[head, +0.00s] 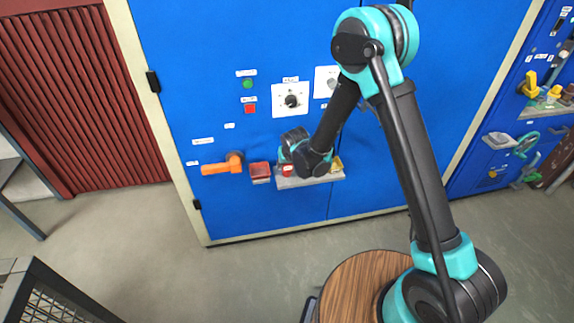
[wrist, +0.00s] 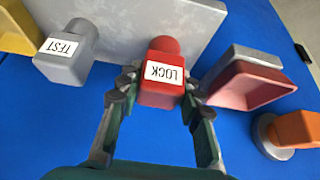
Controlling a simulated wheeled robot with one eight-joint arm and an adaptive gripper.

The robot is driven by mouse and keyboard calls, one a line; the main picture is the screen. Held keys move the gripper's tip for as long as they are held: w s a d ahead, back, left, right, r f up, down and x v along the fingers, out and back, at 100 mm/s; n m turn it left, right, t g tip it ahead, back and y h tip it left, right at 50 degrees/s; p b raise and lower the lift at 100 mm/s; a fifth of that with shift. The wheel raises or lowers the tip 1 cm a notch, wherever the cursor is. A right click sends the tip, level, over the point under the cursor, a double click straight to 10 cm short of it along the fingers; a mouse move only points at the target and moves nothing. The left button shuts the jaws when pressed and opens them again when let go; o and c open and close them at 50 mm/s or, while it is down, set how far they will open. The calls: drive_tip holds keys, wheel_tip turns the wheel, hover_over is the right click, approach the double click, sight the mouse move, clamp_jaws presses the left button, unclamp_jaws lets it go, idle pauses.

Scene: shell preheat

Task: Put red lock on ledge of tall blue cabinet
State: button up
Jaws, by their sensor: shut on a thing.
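The red lock (wrist: 162,72), a block with a rounded knob and a white LOCK label, is between my two fingertips (wrist: 158,88) in the wrist view. My gripper is shut on it. In the head view the red lock (head: 287,170) shows at the left part of the grey ledge (head: 312,182) on the tall blue cabinet (head: 190,60). The ledge also shows in the wrist view (wrist: 125,42), behind the lock. I cannot tell whether the lock touches the ledge. My gripper (head: 290,152) is partly hidden by my wrist in the head view.
A grey TEST block (wrist: 66,55) and a yellow block (wrist: 15,28) sit along the ledge. A red tray (wrist: 250,85) is beside the ledge, near an orange handle (head: 217,168). A knob panel (head: 290,98) is above. The floor (head: 130,230) in front is clear.

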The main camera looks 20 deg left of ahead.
drive_tip(key=shift+f, duration=0.1)
drive_tip(key=o, duration=1.2)
drive_tip(key=v, duration=1.2)
